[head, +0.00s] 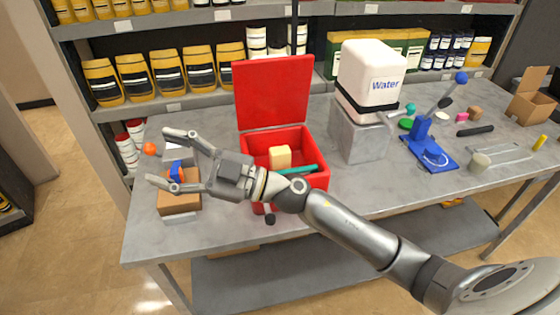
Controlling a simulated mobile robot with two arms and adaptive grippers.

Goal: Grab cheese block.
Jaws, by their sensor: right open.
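The cheese block is most likely the pale yellow block (280,157) inside the open red box (318,179). A teal cylindrical thing (299,170) lies beside it in the box. My right gripper (163,157) is open, its fingers pointing left, to the left of the red box. Its fingers are above or around a blue item (176,170) that sits at a brown block (180,203); I cannot tell whether they touch. The gripper is apart from the yellow block. My left gripper is not in view.
The grey table (235,225) carries a white water container (372,70) on a grey block, a blue lever device (428,150) and a cardboard box (532,105). The red lid (272,92) stands upright behind the box. Shelves with yellow containers (135,77) stand behind.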

